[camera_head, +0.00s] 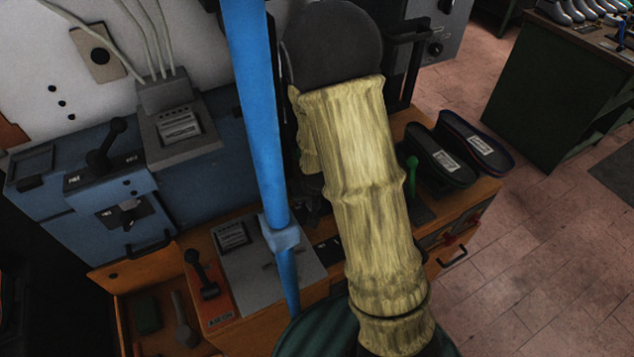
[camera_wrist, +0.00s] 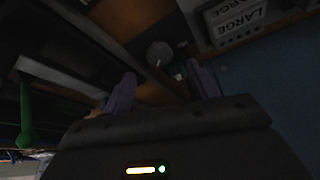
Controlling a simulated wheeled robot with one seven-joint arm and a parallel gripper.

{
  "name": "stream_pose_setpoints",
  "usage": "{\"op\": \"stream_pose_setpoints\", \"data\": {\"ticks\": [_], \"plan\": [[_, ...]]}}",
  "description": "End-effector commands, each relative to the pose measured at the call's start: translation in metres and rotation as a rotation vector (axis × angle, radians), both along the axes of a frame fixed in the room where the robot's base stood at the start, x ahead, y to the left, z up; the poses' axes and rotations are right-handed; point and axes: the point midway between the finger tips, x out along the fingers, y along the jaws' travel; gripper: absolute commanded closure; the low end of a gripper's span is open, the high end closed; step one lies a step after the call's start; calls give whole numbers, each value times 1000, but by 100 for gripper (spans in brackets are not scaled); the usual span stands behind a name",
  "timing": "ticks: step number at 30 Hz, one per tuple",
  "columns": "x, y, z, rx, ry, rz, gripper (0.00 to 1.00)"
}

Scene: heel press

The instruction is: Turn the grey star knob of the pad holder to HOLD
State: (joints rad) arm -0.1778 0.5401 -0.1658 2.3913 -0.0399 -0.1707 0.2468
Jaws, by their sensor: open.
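In the wrist view my gripper (camera_wrist: 163,72) is open, its two purplish fingers apart with nothing between them. A round grey knob-like part (camera_wrist: 160,51) with a small pale mark shows just beyond the fingertips, roughly in line with the gap and apart from them. It may be the star knob; the picture is too dark to make out star points or which word it points to. In the head view my arm covers the gripper and the middle of the press, and I cannot pick out the star knob there.
A LARGE label (camera_wrist: 235,18) shows in the wrist view. A green handle (camera_wrist: 26,118) stands at its left. In the head view a blue post (camera_head: 258,110) rises left of my arm. Black shoes (camera_head: 440,155) lie on the wooden bench right of it. A blue machine (camera_head: 195,165) stands left.

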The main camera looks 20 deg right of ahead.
Motion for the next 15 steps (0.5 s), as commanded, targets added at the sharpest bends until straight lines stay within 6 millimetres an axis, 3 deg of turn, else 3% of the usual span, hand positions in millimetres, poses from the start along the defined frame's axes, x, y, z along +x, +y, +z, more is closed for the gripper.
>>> {"op": "stream_pose_setpoints", "data": {"ticks": [15], "plan": [[-27,5,70,1,-6,2,41]]}}
